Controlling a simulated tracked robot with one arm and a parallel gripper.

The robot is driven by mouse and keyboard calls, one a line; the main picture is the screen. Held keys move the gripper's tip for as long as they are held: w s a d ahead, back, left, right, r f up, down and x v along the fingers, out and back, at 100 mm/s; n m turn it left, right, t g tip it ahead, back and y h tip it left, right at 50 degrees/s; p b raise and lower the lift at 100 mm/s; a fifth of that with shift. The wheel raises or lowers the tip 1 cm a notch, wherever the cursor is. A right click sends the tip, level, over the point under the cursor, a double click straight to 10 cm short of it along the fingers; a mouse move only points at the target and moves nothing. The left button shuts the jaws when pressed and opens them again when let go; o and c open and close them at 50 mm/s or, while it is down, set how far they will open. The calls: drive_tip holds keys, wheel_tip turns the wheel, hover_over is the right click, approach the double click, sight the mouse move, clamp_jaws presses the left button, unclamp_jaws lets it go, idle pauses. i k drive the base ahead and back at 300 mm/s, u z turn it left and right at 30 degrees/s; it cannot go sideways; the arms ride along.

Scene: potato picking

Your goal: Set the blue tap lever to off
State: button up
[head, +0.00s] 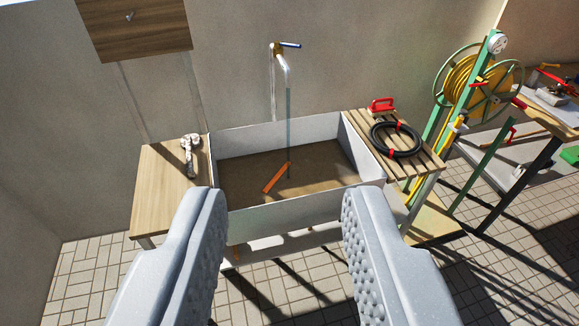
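The blue tap lever (290,45) sits on top of the tap (277,50) on the back wall and points to the right. The tap's chrome spout (287,72) curves down over the sink (290,217). A thin stream of water (289,125) runs from the spout into the sink. My gripper (284,205) is open and empty in the foreground, its two grey padded fingers wide apart. It is in front of the sink, well short of the tap.
Brown water fills the sink bottom, with an orange object (275,178) in it. A wooden side table (160,185) stands left with a metal fitting (190,155). A slatted shelf (425,165) at right holds a black hose ring (397,140) and a red-handled brush (381,107). A hose reel (470,80) stands farther right.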

sight(277, 45)
drive_tip(key=u, duration=0.6)
drive_tip(key=i, duration=2.25)
drive_tip(key=z, duration=0.95)
drive_tip(key=i, duration=0.55)
drive_tip(key=u, duration=0.1)
